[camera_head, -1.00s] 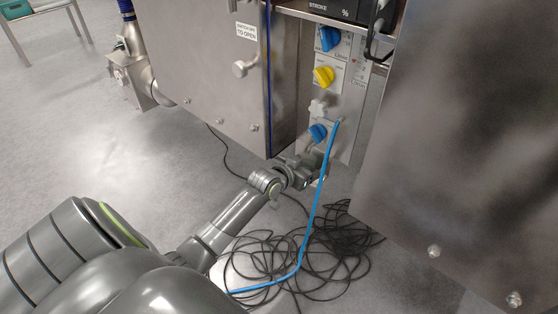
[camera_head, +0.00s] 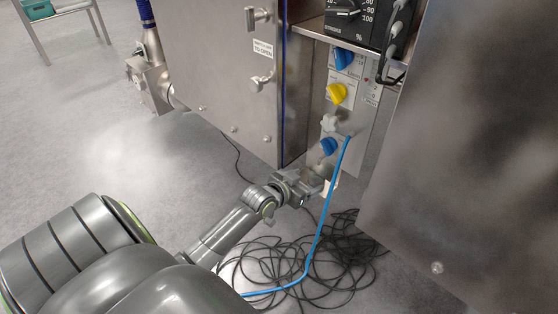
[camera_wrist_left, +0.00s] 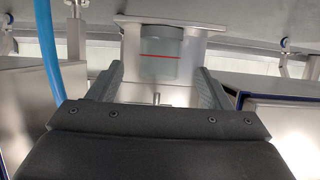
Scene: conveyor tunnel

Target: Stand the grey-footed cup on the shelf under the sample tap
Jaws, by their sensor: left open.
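In the left wrist view a grey, translucent-looking cup (camera_wrist_left: 158,47) with a thin red line shows between and beyond my two dark fingers. My left gripper (camera_wrist_left: 159,72) is open, with a finger on either side of the cup's line. I cannot tell whether they touch it. A pale bracket-like surface (camera_wrist_left: 196,38) lies behind the cup; I cannot tell if it is the shelf. In the head view my left gripper (camera_head: 312,187) is low at the panel, below a blue knob (camera_head: 328,147). The cup is not clearly visible there. My right gripper is out of view.
A blue hose (camera_head: 318,225) hangs from the panel (camera_head: 352,120) close beside the gripper, and shows in the wrist view (camera_wrist_left: 48,45). Black cables (camera_head: 285,262) are heaped on the floor. Large metal cabinet walls stand left (camera_head: 215,70) and right (camera_head: 470,130).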

